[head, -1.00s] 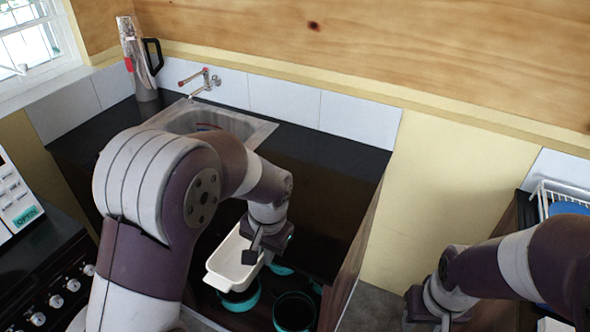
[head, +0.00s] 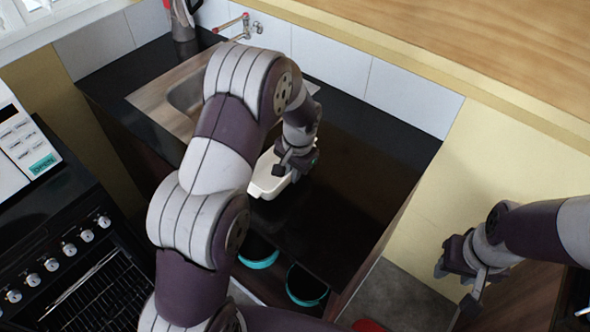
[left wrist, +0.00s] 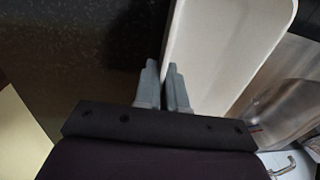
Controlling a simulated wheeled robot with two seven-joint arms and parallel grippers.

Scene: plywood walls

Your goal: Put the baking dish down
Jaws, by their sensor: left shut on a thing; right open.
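The baking dish (head: 268,178) is white and rectangular, and shows at the black counter (head: 345,165) beside the sink. My left gripper (head: 294,163) is shut on the dish's edge. In the left wrist view the two fingers (left wrist: 163,88) pinch the wall of the baking dish (left wrist: 225,50), with the dark speckled countertop (left wrist: 75,60) behind. I cannot tell whether the dish touches the counter. My arm hides part of the dish. My right gripper (head: 462,278) is open and empty at the right, away from the counter.
A metal sink (head: 180,95) with a red-handled tap (head: 243,27) is at the back left of the counter. Two teal-rimmed pots (head: 306,286) sit below the counter's front. A stove (head: 85,245) and a microwave (head: 22,140) are at left. The counter right of the dish is clear.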

